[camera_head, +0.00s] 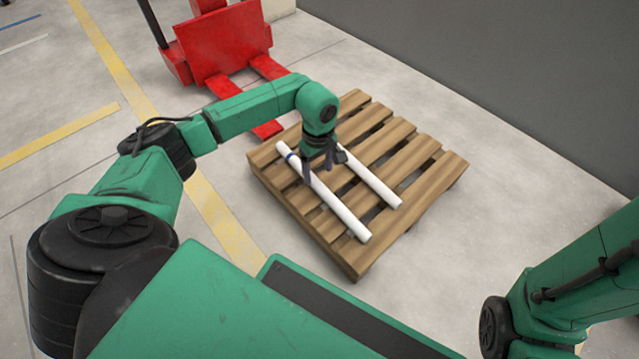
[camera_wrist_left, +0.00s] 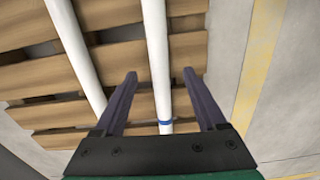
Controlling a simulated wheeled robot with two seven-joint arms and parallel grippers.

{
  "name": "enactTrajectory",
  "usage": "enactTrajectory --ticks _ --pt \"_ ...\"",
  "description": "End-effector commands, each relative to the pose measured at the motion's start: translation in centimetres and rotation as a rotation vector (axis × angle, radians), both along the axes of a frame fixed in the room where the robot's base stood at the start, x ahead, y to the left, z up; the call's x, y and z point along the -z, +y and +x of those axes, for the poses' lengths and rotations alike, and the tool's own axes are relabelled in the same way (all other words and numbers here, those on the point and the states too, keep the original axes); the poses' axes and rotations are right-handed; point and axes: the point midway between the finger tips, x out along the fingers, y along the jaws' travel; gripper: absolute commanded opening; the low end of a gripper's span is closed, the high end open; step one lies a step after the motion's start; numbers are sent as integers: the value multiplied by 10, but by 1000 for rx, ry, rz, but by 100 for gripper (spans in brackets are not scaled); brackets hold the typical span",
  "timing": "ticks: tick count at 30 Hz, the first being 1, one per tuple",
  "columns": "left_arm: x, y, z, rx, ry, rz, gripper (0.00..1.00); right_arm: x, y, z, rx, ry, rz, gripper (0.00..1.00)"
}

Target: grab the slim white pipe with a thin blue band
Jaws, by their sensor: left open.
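The slim white pipe with a thin blue band (camera_head: 336,204) lies on the wooden pallet, the nearer of two white pipes. Its blue band is near its far end. In the left wrist view this pipe (camera_wrist_left: 158,50) runs between my spread fingers, with the band low in the picture. My left gripper (camera_head: 322,168) is open above the pallet, over the banded pipe toward its banded end, and holds nothing. A second white pipe (camera_head: 375,180) lies beside it with no band visible; it also shows left of the fingers in the wrist view (camera_wrist_left: 75,45). My right gripper is out of view.
The slatted wooden pallet (camera_head: 427,184) stands on a grey concrete floor with yellow lines. A red pallet jack (camera_head: 222,45) is behind it, its forks reaching toward the pallet. A dark grey wall (camera_head: 520,75) runs along the right. Floor around the pallet's front is clear.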

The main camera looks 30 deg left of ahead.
Motion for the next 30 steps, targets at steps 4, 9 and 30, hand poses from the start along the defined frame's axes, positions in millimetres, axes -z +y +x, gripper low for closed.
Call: enactTrajectory --ticks 4,9,30 --pt "20 -1 0 0 -1 -2 74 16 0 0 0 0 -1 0" --pt "53 0 1 -1 0 -3 74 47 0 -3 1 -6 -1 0" --pt "62 0 1 -2 -1 -2 0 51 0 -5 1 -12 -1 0"
